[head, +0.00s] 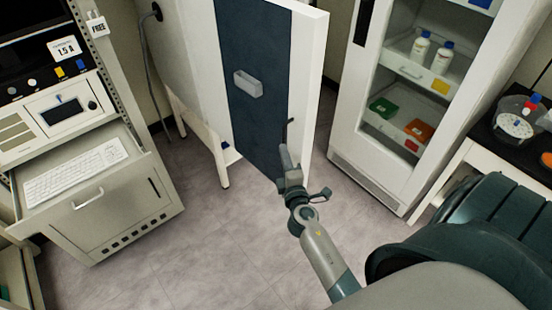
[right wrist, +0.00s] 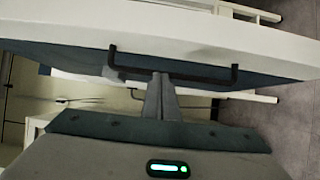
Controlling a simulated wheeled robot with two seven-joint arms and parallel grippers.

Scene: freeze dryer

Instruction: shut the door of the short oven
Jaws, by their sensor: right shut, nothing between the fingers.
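The white door (head: 310,100) with a dark blue front panel (head: 255,45) stands at the centre of the head view, and I cannot tell how far it is open. A small pale box-like piece (head: 248,84) is fixed on the panel. My right gripper (head: 284,150) is shut and empty at the panel's lower part. In the right wrist view, a black bar handle (right wrist: 180,72) crosses beside the closed fingertips (right wrist: 161,80); whether they touch it is unclear. The door's white edge (right wrist: 150,30) spans the top there. My left gripper is out of view.
A white glass-fronted cabinet (head: 385,178) with bottles stands right of the door. A grey rack with a keyboard drawer (head: 75,180) stands at left. A white stand (head: 195,130) is under the oven side. A black-topped table (head: 500,150) is at far right. The floor between (head: 190,240) is clear.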

